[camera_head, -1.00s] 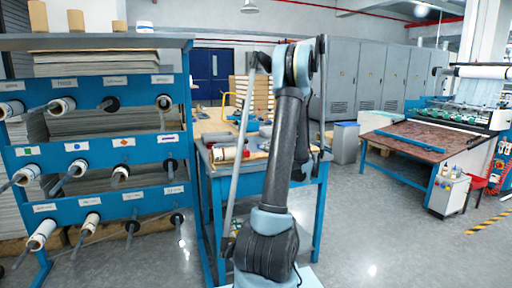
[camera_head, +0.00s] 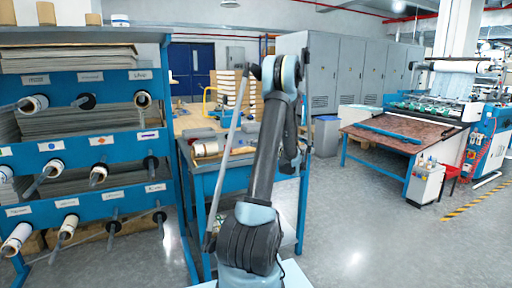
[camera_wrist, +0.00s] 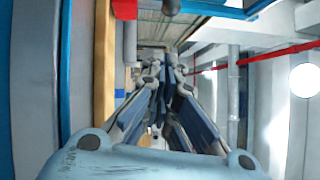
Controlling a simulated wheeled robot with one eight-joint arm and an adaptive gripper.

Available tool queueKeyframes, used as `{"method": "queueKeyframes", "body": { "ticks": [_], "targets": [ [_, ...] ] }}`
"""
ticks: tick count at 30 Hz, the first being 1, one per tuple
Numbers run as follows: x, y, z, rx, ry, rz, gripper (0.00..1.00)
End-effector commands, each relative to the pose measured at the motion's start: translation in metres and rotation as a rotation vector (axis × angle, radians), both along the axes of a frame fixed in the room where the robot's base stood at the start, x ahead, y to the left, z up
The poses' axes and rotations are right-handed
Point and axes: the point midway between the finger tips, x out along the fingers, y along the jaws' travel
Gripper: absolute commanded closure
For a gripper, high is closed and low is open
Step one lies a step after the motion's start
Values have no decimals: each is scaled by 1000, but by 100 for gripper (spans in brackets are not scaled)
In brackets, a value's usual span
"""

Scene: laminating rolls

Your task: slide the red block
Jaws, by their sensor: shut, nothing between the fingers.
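I cannot make out the red block for certain. In the wrist view a small red piece (camera_wrist: 125,9) shows at the top edge, left of centre, and I cannot tell whether it is the block. My gripper (camera_wrist: 166,72) is shut and empty in the wrist view, with its fingers together, apart from that red piece. In the head view my arm stands up in the middle, and the gripper is mostly hidden behind it.
A blue rack (camera_head: 88,109) with rolls on rods stands at left. A blue workbench (camera_head: 230,169) with rolls and stacked boards is behind my arm. A laminating machine (camera_head: 425,110) and a grey bin (camera_head: 326,136) stand at right. The floor at right front is clear.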

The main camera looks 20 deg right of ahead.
Motion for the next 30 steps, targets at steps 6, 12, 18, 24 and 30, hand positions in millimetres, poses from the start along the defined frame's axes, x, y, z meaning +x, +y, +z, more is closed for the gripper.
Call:
{"method": "queueKeyframes", "body": {
  "ticks": [6, 12, 18, 24, 30],
  "targets": [
    [31, 25, 5, -1, -1, 3, 100],
    [44, 50, 11, -1, -1, 3, 100],
    [47, 68, 14, -1, -1, 1, 100],
    [47, 72, 15, -2, -1, 0, 100],
    [47, 72, 15, -2, -1, 0, 100]
  ]
}}
